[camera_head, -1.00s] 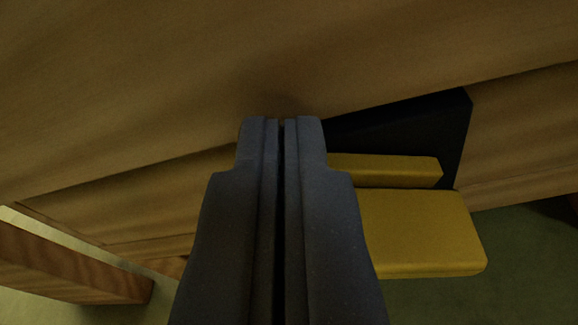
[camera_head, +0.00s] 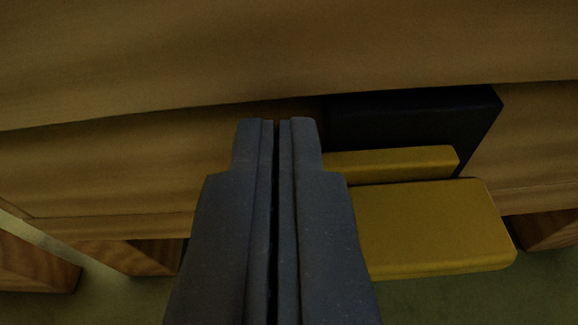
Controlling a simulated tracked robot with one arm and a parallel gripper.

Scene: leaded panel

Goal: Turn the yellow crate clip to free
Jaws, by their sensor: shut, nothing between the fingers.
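The yellow crate clip (camera_head: 435,228) shows at the right of my gripper. It has a broad yellow block in front and a thinner yellow bar (camera_head: 400,162) just behind it. A black plate (camera_head: 415,115) sits behind the bar, against the wooden wall. My gripper (camera_head: 277,122) is shut and empty in the middle of the view, pointing at the wood. It covers the left part of the clip. I cannot tell whether the gripper touches the clip or the wood.
A wooden board (camera_head: 280,50) spans the top of the view, with a lower wooden panel (camera_head: 120,170) beneath it. Wooden legs or beams (camera_head: 35,262) stand at the lower left, and another (camera_head: 548,230) at the right edge. Green floor (camera_head: 450,300) shows below.

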